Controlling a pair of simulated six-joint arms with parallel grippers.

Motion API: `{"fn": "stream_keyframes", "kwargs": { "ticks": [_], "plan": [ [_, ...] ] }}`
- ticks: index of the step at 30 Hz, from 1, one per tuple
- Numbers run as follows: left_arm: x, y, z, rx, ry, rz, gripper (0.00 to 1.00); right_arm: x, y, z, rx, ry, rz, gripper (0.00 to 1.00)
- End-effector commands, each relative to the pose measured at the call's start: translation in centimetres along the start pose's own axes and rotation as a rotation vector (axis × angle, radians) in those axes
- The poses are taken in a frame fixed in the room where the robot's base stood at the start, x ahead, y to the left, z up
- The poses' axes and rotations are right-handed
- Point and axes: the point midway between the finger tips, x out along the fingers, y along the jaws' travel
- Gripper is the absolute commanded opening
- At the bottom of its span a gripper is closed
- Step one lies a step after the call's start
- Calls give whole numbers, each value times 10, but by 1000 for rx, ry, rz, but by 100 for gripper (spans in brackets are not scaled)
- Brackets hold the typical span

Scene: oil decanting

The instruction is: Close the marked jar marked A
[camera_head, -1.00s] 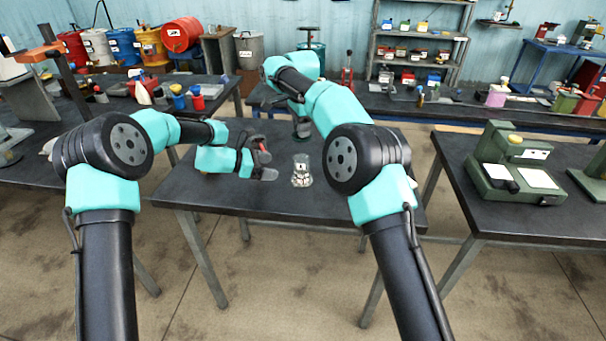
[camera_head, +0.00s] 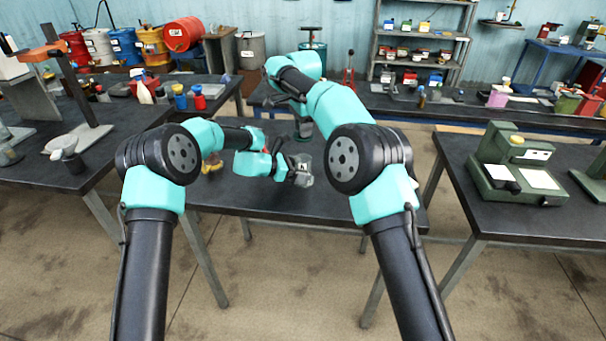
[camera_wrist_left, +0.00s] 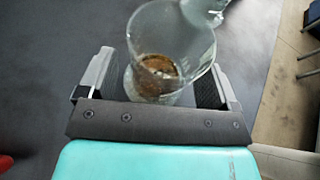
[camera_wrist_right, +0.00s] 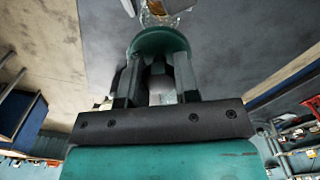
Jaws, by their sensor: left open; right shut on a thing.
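A clear glass jar (camera_head: 303,180) with a pale label stands on the middle table; the mark is too small to read surely. In the left wrist view the jar (camera_wrist_left: 150,20) is open-topped, with brownish stuff inside. My left gripper (camera_head: 287,166) is open, its fingers on either side of the jar. My right gripper (camera_wrist_right: 157,72) is shut on a dark green lid (camera_wrist_right: 158,38). In the head view the lid (camera_head: 304,130) is above and behind the jar, apart from it. My right arm partly hides that gripper.
A yellow object (camera_head: 211,163) sits behind my left arm on the middle table (camera_head: 232,203). The front of this table is clear. A green machine (camera_head: 515,165) stands on the right bench; bottles and a stand (camera_head: 75,95) are on the left bench.

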Motion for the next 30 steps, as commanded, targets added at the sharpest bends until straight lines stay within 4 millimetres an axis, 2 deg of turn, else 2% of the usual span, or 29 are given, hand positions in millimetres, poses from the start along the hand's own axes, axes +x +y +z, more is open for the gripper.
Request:
{"fn": "stream_keyframes", "kwargs": {
  "ticks": [4, 14, 30],
  "plan": [
    [11, 0, 0, -1, 0, 0, 85, 0, 0, 0, 0, 0, 0, 7],
    [13, 0, 0, 0, 0, 1, 84, 0, 0, 0, 0, 0, 0, 7],
    [12, 0, 0, 0, 0, 1, 32, 0, 0, 0, 0, 0, 0, 7]
  ]
}}
